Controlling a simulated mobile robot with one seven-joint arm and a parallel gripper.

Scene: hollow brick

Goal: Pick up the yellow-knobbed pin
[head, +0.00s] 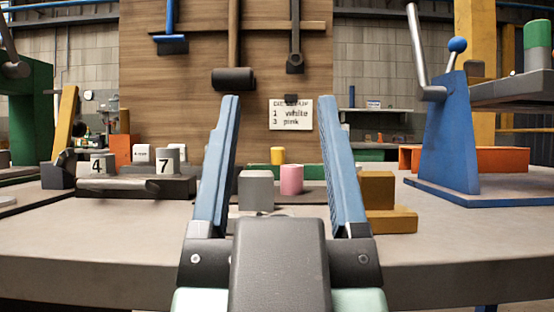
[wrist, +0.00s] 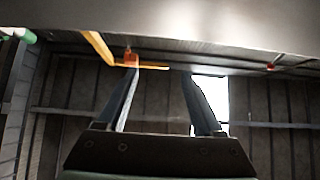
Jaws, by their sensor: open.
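My gripper (head: 280,103) is open and empty. Its two blue fingers point away from me over the front of the grey table and also show in the wrist view (wrist: 160,76). A small yellow cylinder (head: 277,155) stands far back, between the fingers in the picture and well beyond them. Its lower part is partly hidden by a pink cylinder (head: 291,179). I cannot tell whether the yellow piece is the pin's knob. No pin with a yellow knob shows clearly in either view.
A grey block (head: 256,190) stands left of the pink cylinder; ochre blocks (head: 382,205) stand right. A blue stand with a lever (head: 452,135) is at the right. The table's front (head: 110,235) is clear.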

